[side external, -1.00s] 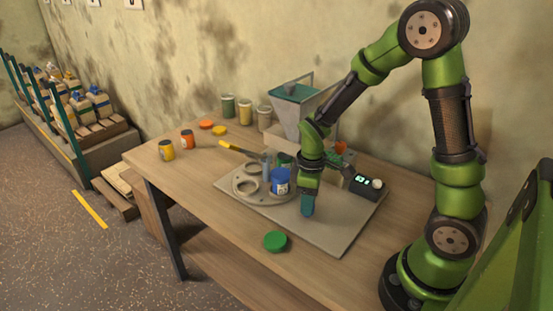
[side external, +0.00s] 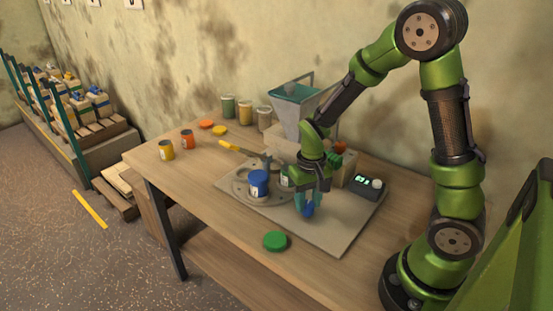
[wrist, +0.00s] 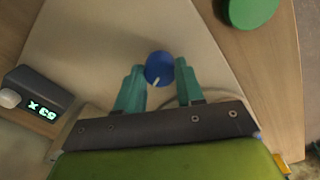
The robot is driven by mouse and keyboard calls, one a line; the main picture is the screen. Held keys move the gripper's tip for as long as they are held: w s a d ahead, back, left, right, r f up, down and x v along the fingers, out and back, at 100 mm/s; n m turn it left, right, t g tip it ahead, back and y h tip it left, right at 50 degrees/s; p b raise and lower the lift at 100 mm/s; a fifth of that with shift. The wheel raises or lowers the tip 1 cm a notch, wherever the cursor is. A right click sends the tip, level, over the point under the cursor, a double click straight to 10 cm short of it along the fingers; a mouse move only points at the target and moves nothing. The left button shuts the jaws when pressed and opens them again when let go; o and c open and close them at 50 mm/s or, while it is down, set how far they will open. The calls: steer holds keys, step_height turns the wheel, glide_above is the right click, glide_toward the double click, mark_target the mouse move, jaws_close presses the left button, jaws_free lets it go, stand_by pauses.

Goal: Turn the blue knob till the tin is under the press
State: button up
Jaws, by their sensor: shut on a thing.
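The blue knob (wrist: 159,68) lies between the two teal fingers of my gripper (wrist: 161,76), which is shut on it; its white mark shows. In the side external view the knob (side external: 309,211) shows below the fingertips of my gripper (side external: 308,203), at the front of the grey base plate (side external: 335,237). A blue-topped tin (side external: 258,186) stands upright on the round turntable (side external: 240,187), left of my gripper. Another pale tin (side external: 285,180) is partly hidden behind my wrist. I cannot clearly make out the press, as my arm covers that area.
A grey hopper (side external: 296,112) stands behind the turntable. A dark display box (side external: 366,186) sits to the right. A green lid (side external: 275,241) lies near the front edge.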

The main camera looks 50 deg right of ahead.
mark_target(308, 204)
steer(key=shift+m, duration=2)
steer(key=o, duration=1)
steer(key=shift+o, duration=0.2)
steer(key=shift+r, duration=0.1)
step_height(308, 204, up, 17)
